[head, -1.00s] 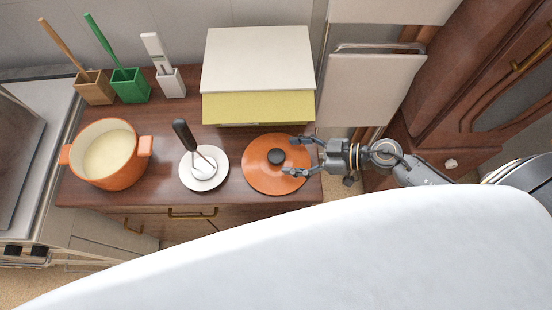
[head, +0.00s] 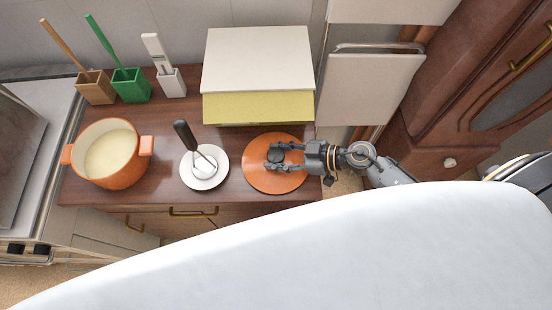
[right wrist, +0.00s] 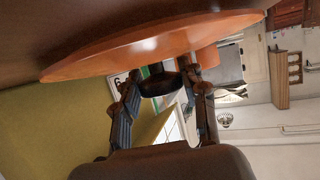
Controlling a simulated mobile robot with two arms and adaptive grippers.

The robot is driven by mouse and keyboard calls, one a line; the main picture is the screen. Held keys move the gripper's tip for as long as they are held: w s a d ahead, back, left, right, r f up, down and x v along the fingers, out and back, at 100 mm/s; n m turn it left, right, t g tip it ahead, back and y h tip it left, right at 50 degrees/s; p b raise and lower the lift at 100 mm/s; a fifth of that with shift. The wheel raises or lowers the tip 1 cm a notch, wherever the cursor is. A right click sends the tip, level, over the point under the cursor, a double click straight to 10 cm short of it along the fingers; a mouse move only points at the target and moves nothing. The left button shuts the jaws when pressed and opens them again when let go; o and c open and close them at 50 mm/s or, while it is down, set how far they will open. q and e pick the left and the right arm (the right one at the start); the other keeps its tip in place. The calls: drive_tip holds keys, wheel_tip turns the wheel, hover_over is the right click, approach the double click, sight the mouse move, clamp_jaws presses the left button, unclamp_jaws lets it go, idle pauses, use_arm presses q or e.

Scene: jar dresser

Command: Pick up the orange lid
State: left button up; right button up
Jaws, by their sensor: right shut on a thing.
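The orange lid (head: 262,178) is a round disc with a dark knob (head: 275,156). It lies flat on the right part of the brown dresser top (head: 226,140) in the head view. My right gripper (head: 273,157) comes in from the right over the lid, its fingers shut around the knob. In the right wrist view the lid (right wrist: 150,48) spans the top, and its knob (right wrist: 158,84) sits between the two fingertips. I cannot tell any gap between lid and dresser. My left gripper is not in view.
An orange pot (head: 117,175) stands at the left of the dresser. A white plate (head: 207,183) with a black-handled masher sits left of the lid. A white and yellow box (head: 257,62) stands behind it. A large white surface (head: 300,255) hides the foreground.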

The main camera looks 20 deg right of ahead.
sight(278, 156)
drive_tip(key=shift+r, duration=0.1)
drive_tip(key=shift+r, duration=0.45)
wheel_tip(278, 156, up, 3)
drive_tip(key=shift+s+f+p, duration=0.1)
drive_tip(key=shift+f+p, duration=0.1)
drive_tip(key=shift+p, duration=0.35)
drive_tip(key=s+d+r, duration=0.2)
drive_tip(key=s+r, duration=0.2)
drive_tip(key=s, duration=0.2)
drive_tip(key=s+d+r, duration=0.2)
drive_tip(key=s+r, duration=0.3)
drive_tip(key=s, duration=0.2)
drive_tip(key=shift+d+r, duration=0.2)
drive_tip(key=shift+d, duration=0.2)
